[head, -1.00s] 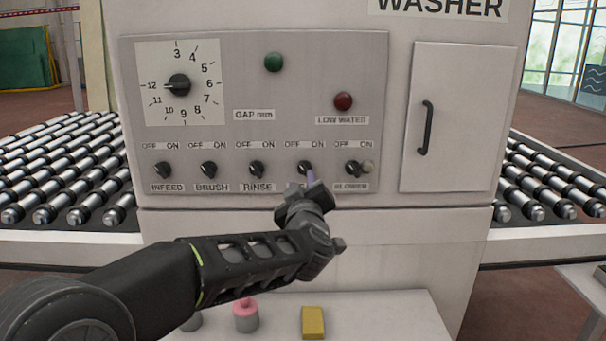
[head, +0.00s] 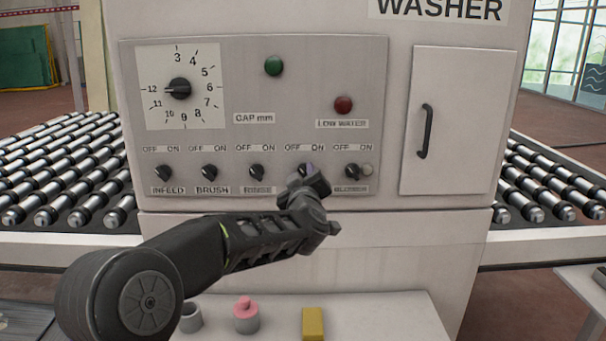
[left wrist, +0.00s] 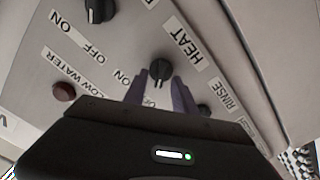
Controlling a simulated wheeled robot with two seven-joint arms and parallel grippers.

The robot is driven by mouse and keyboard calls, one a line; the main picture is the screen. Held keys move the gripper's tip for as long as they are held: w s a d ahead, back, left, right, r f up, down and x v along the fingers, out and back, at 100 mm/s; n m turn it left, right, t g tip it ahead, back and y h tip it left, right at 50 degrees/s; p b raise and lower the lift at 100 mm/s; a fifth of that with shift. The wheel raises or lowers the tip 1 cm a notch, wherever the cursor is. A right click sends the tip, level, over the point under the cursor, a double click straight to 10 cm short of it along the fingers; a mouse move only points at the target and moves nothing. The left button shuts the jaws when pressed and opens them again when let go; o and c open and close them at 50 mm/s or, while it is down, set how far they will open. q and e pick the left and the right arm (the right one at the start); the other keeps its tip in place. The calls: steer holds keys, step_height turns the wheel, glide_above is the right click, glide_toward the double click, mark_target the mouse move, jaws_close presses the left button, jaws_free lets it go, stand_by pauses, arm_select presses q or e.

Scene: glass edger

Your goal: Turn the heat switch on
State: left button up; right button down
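The heat switch is a black rotary knob (left wrist: 160,70) with a HEAT label (left wrist: 183,47) on the panel, seen upside down in the left wrist view. In the head view the switch (head: 304,168) is fourth in the row, under OFF and ON marks, partly covered by my left gripper (head: 309,178), which hides its label. In the left wrist view my left gripper (left wrist: 158,88) is open, its two purple-grey fingers apart with the tips close to the knob's near end. Contact and the switch's exact setting cannot be told. My right gripper is not in view.
The blower knob (head: 352,171) is right of the heat switch and the rinse knob (head: 257,172) left. A dial (head: 180,89), green lamp (head: 274,66) and red lamp (head: 344,104) are above. A shelf below holds a pink-topped item (head: 246,313) and a yellow block (head: 312,323).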

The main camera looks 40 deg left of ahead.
arm_select(q)
steer(key=shift+c, duration=0.3)
jaws_close()
stand_by(0.3)
